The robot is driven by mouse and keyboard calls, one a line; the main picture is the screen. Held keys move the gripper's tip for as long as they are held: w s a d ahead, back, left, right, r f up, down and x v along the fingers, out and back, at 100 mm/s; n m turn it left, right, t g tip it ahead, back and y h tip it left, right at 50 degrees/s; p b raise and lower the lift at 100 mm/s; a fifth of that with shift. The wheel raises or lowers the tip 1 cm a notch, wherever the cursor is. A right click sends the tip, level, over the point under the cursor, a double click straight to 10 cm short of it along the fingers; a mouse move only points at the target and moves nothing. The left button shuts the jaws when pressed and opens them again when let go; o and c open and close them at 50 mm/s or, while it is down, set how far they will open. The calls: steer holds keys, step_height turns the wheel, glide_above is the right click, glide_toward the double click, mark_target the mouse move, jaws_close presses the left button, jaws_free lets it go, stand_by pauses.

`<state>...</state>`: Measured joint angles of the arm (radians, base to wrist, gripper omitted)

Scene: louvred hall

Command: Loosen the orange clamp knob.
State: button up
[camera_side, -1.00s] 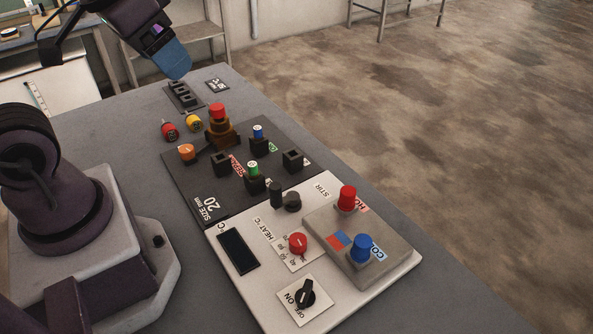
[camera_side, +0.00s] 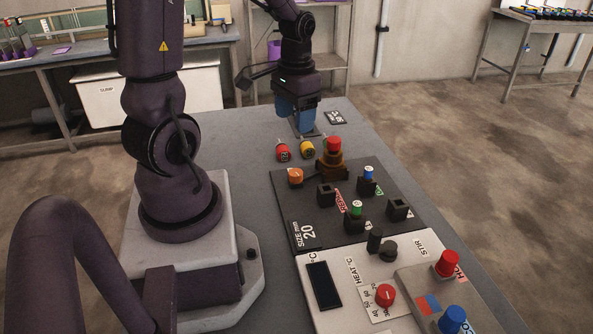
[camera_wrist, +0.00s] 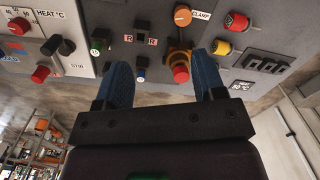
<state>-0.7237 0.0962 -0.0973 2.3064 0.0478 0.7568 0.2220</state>
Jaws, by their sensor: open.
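The orange clamp knob (camera_side: 295,177) sits at the far left corner of the dark panel in the side view. In the wrist view the orange knob (camera_wrist: 182,17) is at the top, beside a CLAMP label. My gripper (camera_side: 297,122) has blue fingers and hangs beyond the knob, over the far end of the table, apart from it. In the wrist view my gripper (camera_wrist: 164,78) is open, its two fingers wide apart with nothing held. A brown fixture with a red top (camera_side: 333,158) stands close to the knob.
Red (camera_side: 283,152) and yellow (camera_side: 307,149) capped pieces lie between knob and gripper. Several black sockets, some holding green (camera_side: 356,210) and blue (camera_side: 368,174) caps, stand on the dark panel (camera_side: 283,200). A pale control panel (camera_side: 345,270) is nearer the camera.

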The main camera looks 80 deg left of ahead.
glide_above(296, 172)
steer(key=s+d, duration=0.2)
step_height(296, 172, down, 5)
steer(key=f+m, duration=0.1)
steer(key=f, duration=0.3)
steer(key=w+a+f+m, duration=0.1)
steer(key=f, duration=0.4)
steer(key=w+a+f, duration=0.1)
steer(key=f, duration=0.3)
steer(key=shift+f+m, duration=0.15)
steer(key=shift+m, duration=0.25)
